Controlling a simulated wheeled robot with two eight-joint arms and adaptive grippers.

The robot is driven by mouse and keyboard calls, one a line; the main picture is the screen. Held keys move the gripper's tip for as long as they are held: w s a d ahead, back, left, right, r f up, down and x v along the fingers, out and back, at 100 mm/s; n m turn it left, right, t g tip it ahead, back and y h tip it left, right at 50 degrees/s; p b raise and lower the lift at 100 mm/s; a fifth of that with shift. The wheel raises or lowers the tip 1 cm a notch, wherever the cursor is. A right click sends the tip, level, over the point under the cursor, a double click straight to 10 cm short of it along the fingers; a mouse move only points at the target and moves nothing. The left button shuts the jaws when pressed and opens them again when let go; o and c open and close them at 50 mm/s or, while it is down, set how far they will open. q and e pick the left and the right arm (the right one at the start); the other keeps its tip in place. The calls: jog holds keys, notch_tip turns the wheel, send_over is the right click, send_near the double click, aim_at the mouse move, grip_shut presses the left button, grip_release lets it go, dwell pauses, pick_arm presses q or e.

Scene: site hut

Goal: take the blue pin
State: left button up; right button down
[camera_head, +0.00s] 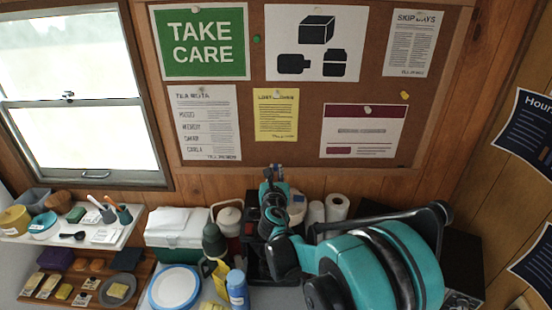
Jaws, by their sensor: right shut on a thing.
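My right gripper (277,170) is at the end of the teal arm, pointing up at the lower edge of the cork board (285,150), below the yellow note. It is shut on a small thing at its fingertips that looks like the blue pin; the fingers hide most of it. I see no other blue pin on the board. A green pin (257,39) and a yellow pin (404,95) are in bare cork, and pale pins hold the papers. My left gripper is not in view.
Below the board is a crowded counter with a green and white box (178,232), a blue-rimmed plate (174,289), a blue bottle (237,290) and paper rolls (337,207). A white shelf (120,239) with small items is at left, under the window (80,90).

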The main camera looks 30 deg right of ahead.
jog(key=shift+s+a+r+p, duration=0.45)
jog(key=shift+s+a+r, duration=0.05)
jog(key=shift+s, duration=0.25)
jog(key=shift+s+a+r+p, duration=0.4)
jog(key=shift+s+a+r, duration=0.05)
jog(key=shift+s, duration=0.3)
jog(key=shift+f, duration=0.1)
